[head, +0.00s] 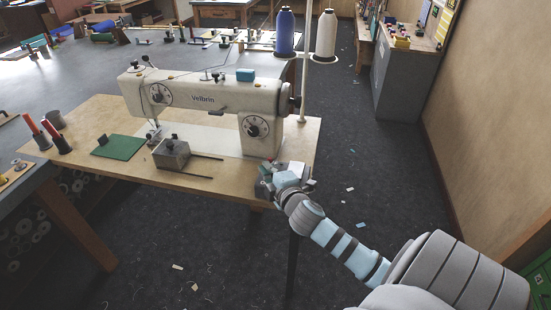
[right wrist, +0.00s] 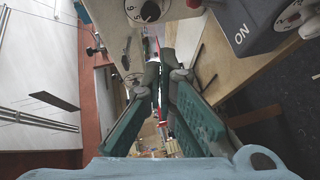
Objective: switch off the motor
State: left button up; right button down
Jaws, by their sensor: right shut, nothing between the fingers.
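The white sewing machine (head: 205,98) stands on the wooden table (head: 100,115), with a round dial near its right end. In the right wrist view, a grey box (right wrist: 243,22) marked "ON" sits at the table edge, at the upper right. My right gripper (head: 268,180) is at the table's front right corner, below the machine's right end. In the right wrist view its green-padded fingers (right wrist: 162,78) are shut and empty, apart from the box. In the head view the gripper mostly hides the box. My left gripper is out of view.
A metal block (head: 171,155) and a green pad (head: 118,147) lie on the table. Blue and white thread cones (head: 326,35) stand behind the machine. The dark floor (head: 350,170) right of the table is open, with a few scraps.

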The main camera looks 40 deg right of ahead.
jog(key=shift+s+a+r, duration=0.1)
jog(key=shift+s+r, duration=0.15)
jog(key=shift+s, duration=0.35)
jog(key=shift+s+a+r, duration=0.1)
jog(key=shift+s+r, duration=0.2)
jog(key=shift+s, duration=0.25)
jog(key=shift+s+a+r, duration=0.1)
jog(key=shift+s+r, duration=0.15)
jog(key=shift+s, duration=0.35)
jog(key=s+d+f+m+g+y+b, duration=0.1)
jog(key=s+f+m+g, duration=0.4)
jog(key=f, duration=1)
jog(key=s+d+f+m+g, duration=0.2)
jog(key=s+f, duration=0.4)
jog(key=f, duration=1)
jog(key=s+a+f+m+g+y+b, duration=0.1)
jog(key=s+a+f+m+g, duration=0.3)
jog(key=s+f, duration=0.95)
jog(key=s+a+f+g+y, duration=0.1)
jog(key=s+a+f, duration=0.2)
jog(key=s+a, duration=0.2)
jog(key=s+a+f+m+g+y+b, duration=0.1)
jog(key=s+a+f, duration=0.2)
jog(key=s+a, duration=0.3)
jog(key=s, duration=0.4)
jog(key=shift+s+g, duration=0.35)
jog(key=shift+g, duration=0.05)
